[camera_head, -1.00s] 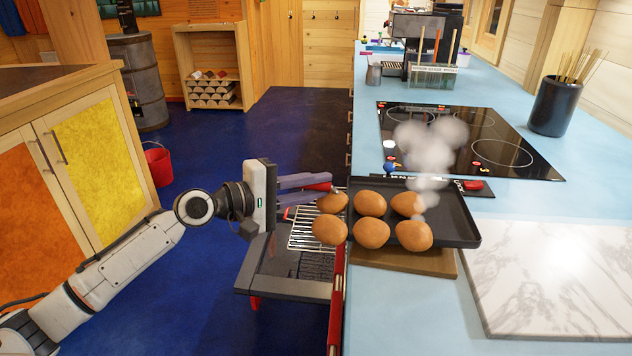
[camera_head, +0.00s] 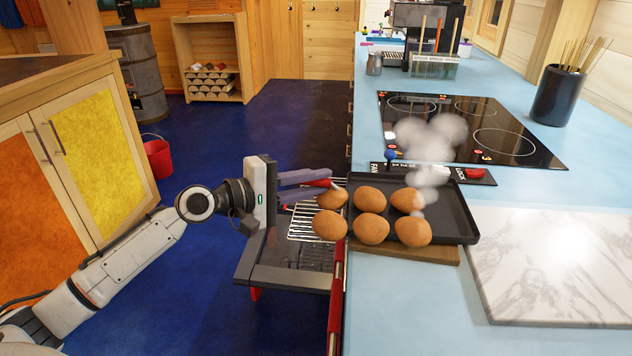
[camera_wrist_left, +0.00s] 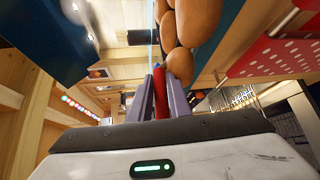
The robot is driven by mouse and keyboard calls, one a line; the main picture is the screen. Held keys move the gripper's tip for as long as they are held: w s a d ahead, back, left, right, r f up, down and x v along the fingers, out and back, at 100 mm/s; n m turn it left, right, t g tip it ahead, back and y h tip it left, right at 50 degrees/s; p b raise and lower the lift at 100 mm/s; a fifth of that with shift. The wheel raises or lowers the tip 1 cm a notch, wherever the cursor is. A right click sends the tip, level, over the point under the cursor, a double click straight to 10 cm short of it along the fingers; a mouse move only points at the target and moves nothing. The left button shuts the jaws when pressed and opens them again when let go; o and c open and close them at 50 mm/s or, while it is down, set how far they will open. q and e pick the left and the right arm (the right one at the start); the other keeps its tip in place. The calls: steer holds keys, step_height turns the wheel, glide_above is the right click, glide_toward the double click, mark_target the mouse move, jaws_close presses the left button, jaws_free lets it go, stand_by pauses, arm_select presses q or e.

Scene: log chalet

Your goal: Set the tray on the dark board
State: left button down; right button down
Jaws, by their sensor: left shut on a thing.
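The dark tray (camera_head: 452,212) carries several brown, rounded, bun-like pieces (camera_head: 370,228), with steam above it. It is over the brown board (camera_head: 436,253) on the blue counter. Only the board's near strip shows; the tray hides the rest. I cannot tell whether tray and board touch. My left gripper (camera_head: 325,186) is at the tray's left side, shut on its red handle (camera_head: 319,183). The handle also shows between the fingers in the left wrist view (camera_wrist_left: 161,95). My right gripper is not in view.
A pale marble slab (camera_head: 555,265) lies right of the brown board. A black hob (camera_head: 465,130) with a control strip is behind the tray. An open oven with a wire rack (camera_head: 305,222) is below the arm. A dark utensil pot (camera_head: 558,97) stands at the back right.

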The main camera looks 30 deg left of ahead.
arm_select(q)
steer(key=c, duration=1.6)
jaws_free()
steer(key=shift+o, duration=0.2)
steer(key=shift+f, duration=0.4)
steer(key=b+v, duration=0.1)
steer(key=v, duration=0.9)
steer(key=shift+s+r+b, duration=0.15)
steer(key=shift+r+b, duration=0.1)
steer(key=shift+b, duration=0.15)
steer(key=shift+f, duration=0.1)
